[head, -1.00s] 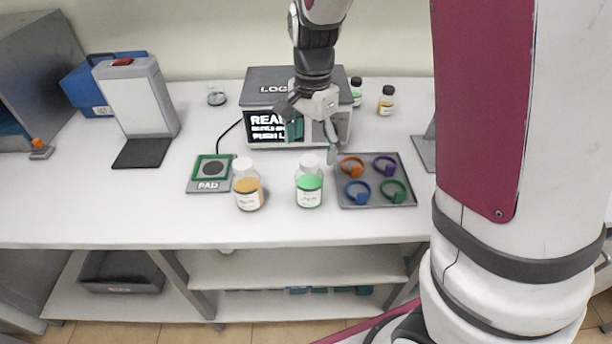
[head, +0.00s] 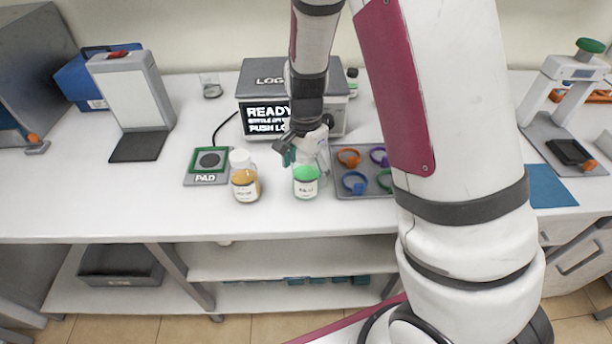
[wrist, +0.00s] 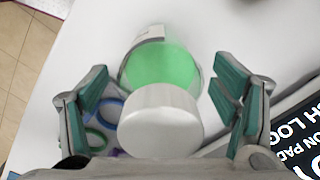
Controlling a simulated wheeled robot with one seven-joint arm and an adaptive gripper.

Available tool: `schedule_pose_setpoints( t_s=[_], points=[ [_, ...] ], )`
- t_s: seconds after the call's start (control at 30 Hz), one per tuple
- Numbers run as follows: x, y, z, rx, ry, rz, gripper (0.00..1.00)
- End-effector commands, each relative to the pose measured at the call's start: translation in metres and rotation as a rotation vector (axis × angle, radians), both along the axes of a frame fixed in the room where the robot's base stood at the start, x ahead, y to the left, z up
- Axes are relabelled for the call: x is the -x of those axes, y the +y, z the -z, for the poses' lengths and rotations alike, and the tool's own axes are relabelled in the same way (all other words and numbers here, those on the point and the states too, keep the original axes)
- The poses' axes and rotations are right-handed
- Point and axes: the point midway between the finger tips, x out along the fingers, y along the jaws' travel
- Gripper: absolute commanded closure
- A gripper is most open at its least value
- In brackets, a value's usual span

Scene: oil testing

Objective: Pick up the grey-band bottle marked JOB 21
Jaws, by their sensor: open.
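A clear bottle with green contents and a white cap (head: 306,182) stands upright near the front of the bench; its label is too small to read surely. In the wrist view the same bottle (wrist: 160,68) lies between my spread fingers, its cap nearest the camera. My gripper (head: 305,158) is open, just above and behind this bottle, with gaps on both sides. A second white-capped bottle with amber contents (head: 245,184) stands to its left. I cannot make out a grey band or JOB 21 on either bottle.
A grey tray (head: 345,191) with coloured rings lies right of the green bottle, partly hidden by my arm. The PAD plate (head: 206,180) lies left of the amber bottle. The logger box (head: 262,78) stands behind my gripper. The bench's left front is clear.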

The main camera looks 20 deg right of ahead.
Motion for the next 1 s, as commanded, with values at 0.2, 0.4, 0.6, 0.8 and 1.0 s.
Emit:
schedule_pose_setpoints(
  t_s=[0.2, 0.4, 0.6, 0.8, 1.0],
  points=[
    [0.000, 0.000, 0.000, 0.000, 0.000, 0.000, 0.38],
    [0.000, 0.000, 0.000, 0.000, 0.000, 0.000, 0.83],
    [-0.001, 0.000, -0.001, 0.000, -0.001, 0.000, 0.88],
    [-0.001, 0.000, -0.006, 0.000, -0.003, -0.001, 0.88],
    [-0.002, 0.001, -0.024, -0.001, -0.007, -0.002, 0.88]
  ],
)
